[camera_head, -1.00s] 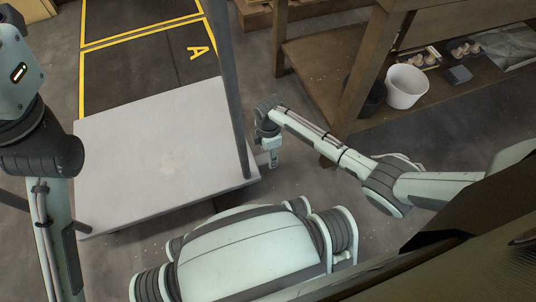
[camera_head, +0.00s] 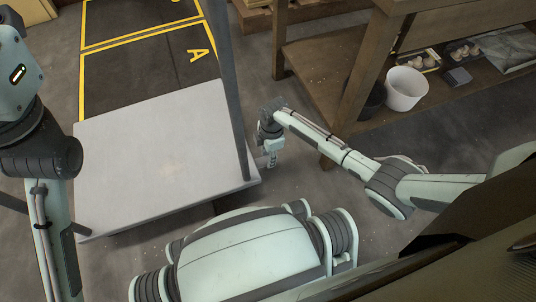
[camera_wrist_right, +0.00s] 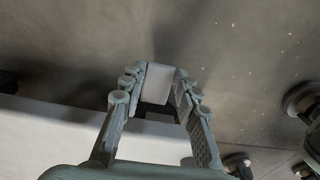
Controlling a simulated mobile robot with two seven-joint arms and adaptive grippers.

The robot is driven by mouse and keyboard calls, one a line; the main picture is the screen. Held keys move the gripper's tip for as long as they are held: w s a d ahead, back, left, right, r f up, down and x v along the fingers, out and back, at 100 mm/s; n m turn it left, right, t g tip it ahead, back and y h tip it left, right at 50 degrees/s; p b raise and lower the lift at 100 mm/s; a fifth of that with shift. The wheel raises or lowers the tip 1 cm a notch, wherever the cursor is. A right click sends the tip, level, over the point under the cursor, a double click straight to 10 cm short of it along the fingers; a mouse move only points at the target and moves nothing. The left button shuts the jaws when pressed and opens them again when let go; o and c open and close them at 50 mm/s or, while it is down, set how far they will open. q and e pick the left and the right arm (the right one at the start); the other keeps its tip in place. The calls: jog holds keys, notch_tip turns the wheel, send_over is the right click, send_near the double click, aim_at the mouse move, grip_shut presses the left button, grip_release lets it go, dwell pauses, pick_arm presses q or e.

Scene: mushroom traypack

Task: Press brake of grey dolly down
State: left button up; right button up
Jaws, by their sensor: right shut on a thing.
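The grey dolly (camera_head: 150,165) has a flat pale platform and dark upright posts, and stands on the floor left of centre. My right gripper (camera_head: 271,160) points down just beyond the dolly's right edge. In the right wrist view my right gripper (camera_wrist_right: 157,92) is shut on a small pale grey plate (camera_wrist_right: 158,84) between its fingertips, with a dark part below it. This plate looks like the dolly's brake, and the dolly's edge (camera_wrist_right: 60,145) runs close behind. The brake cannot be made out in the head view. My left arm is at the left, with its gripper not in view.
A wooden table (camera_head: 350,90) stands right of my right gripper, its leg close to my forearm. A white bucket (camera_head: 405,88) sits on its lower shelf. A yellow-lined floor area marked A (camera_head: 195,55) lies behind the dolly. Floor between dolly and table is bare.

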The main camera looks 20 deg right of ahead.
jog(key=y, duration=0.1)
jog(key=f+y, duration=0.1)
jog(key=shift+d+f+y+b, duration=0.2)
jog(key=shift+d+y+b, duration=0.1)
jog(key=shift+d, duration=0.05)
jog(key=shift+f+y, duration=0.3)
jog(key=shift+y, duration=0.4)
jog(key=shift+f+y, duration=0.3)
jog(key=shift+y, duration=0.4)
jog(key=o, duration=1.2)
jog(key=shift+c, duration=0.2)
notch_tip(320, 180, up, 10)
